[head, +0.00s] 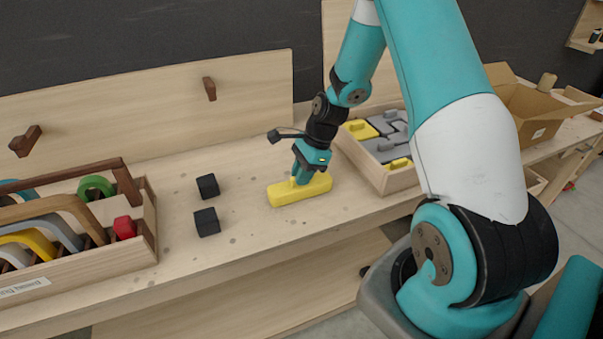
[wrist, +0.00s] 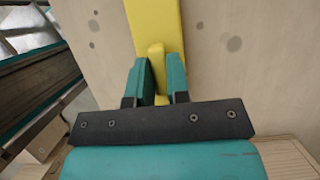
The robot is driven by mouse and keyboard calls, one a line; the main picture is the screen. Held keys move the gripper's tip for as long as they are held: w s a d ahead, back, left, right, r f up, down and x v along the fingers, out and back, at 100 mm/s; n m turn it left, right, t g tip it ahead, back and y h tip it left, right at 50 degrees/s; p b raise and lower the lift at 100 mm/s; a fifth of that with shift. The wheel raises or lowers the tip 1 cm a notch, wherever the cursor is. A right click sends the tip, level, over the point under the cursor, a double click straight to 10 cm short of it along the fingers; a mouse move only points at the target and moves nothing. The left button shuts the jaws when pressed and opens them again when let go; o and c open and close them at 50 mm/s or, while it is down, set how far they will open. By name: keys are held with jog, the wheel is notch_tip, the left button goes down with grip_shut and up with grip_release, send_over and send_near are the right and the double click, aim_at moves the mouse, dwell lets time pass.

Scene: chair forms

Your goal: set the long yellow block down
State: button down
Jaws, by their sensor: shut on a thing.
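The long yellow block (head: 300,190) lies level at the workbench top (head: 245,225), right of two black cubes; I cannot tell whether it touches the wood. It has a small raised knob on top. My gripper (head: 304,175) comes down from above and is shut on that knob. In the wrist view, the yellow block (wrist: 154,25) runs up from between the two teal fingers (wrist: 158,82), which sit on either side of its knob. The block's underside is hidden.
Two black cubes (head: 207,222) stand left of the block. A wooden tray (head: 390,180) with grey and yellow pieces is close on the right. A wooden box (head: 150,240) with coloured arches and rings stands at left. A cardboard box (head: 528,115) is farther right.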

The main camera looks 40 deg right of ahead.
jog(key=c, duration=1.1)
grip_release()
jog(key=shift+f, duration=0.1)
jog(key=b+v, duration=0.1)
jog(key=v, duration=1.1)
jog(key=s+a+r+n, duration=0.2)
jog(key=a+r+n, duration=0.1)
jog(key=a+n, duration=0.35)
jog(key=s+a+r+n, duration=0.2)
jog(key=a+r+n, duration=0.25)
jog(key=a, duration=0.35)
jog(key=s+a+r+n, duration=0.1)
jog(key=s+a+n, duration=0.5)
jog(key=s+n, duration=0.2)
jog(key=s+a+r+n+g, duration=0.1)
jog(key=s+a+r+n, duration=0.1)
jog(key=s+a+n, duration=0.4)
jog(key=s+n, duration=0.3)
jog(key=shift+a+r, duration=0.2)
